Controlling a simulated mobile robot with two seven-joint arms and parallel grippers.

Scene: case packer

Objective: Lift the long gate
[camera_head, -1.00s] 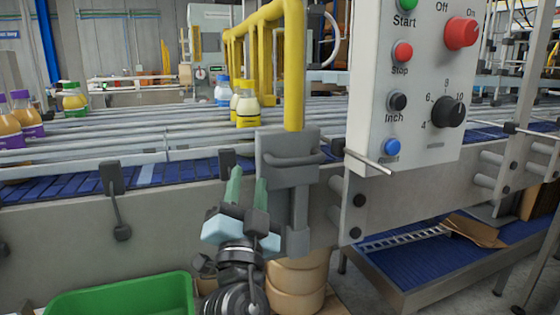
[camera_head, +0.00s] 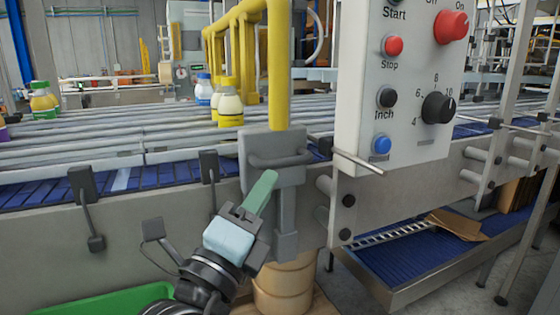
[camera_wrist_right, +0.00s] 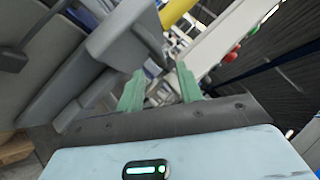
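The long gate is a yellow tubular frame (camera_head: 280,70) over the conveyor. Its near post runs down into a grey bracket with a bar handle (camera_head: 281,159) on the conveyor's side. My right gripper (camera_head: 265,183), with green fingers, is just in front of the bracket, below the handle, tilted up to the right. In the right wrist view the two fingers (camera_wrist_right: 159,83) stand apart with nothing between them. The grey bracket (camera_wrist_right: 125,45) is at the upper left there, and a piece of the yellow post (camera_wrist_right: 175,10) shows above. My left gripper is not in view.
A control panel (camera_head: 400,90) with buttons and knobs stands close right of the gate, with a thin rod (camera_head: 358,160) sticking out below. Bottles (camera_head: 230,105) stand on the conveyor behind. A green bin (camera_head: 115,302) and a tan drum (camera_head: 283,285) are below.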

